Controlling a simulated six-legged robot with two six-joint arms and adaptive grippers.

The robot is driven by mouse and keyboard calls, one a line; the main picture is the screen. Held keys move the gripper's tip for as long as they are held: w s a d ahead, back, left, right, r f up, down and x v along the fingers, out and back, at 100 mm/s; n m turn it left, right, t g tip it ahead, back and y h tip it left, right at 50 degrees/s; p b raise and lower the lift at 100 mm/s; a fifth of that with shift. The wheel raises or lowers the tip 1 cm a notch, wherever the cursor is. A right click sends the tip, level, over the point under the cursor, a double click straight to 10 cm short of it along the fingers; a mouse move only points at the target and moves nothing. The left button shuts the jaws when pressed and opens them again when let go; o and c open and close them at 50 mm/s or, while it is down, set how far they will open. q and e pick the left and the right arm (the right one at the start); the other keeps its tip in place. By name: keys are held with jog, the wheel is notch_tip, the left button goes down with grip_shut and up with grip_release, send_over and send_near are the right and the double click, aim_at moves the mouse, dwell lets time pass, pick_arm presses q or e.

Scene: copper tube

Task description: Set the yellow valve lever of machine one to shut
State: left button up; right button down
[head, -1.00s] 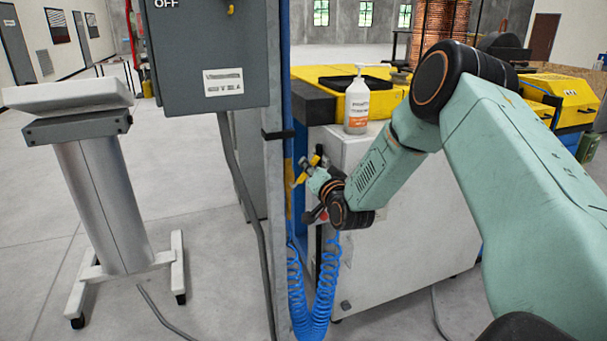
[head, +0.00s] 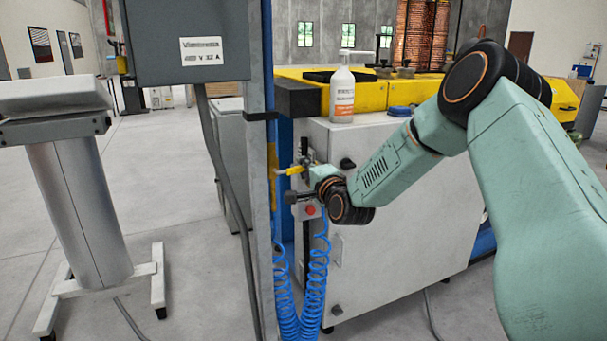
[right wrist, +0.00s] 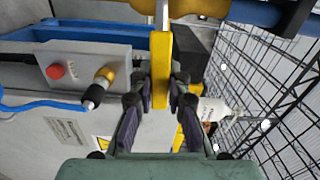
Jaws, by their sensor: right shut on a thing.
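The yellow valve lever (head: 291,171) is beside the blue-and-grey post, at the front of a white machine cabinet (head: 395,215). It lies close to level in the head view. In the right wrist view the yellow lever (right wrist: 160,62) runs between my fingers. My right gripper (right wrist: 160,90) is shut on it, with a dark finger on each side. In the head view the right gripper (head: 308,174) is small and partly hidden by its own wrist. My left gripper is in neither view.
A grey post (head: 258,200) stands just left of the lever, with a grey electrical box (head: 187,50) on it. A blue coiled hose (head: 316,275) hangs below. A red button (head: 310,210) is close under my gripper.

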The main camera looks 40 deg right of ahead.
jog(key=shift+d+f+m+b, duration=0.1)
jog(key=shift+f+m+b, duration=0.25)
jog(key=shift+m+b, duration=0.15)
jog(key=c, duration=1.3)
grip_release()
jog(key=shift+s, duration=0.15)
jog(key=shift+v, duration=3.6)
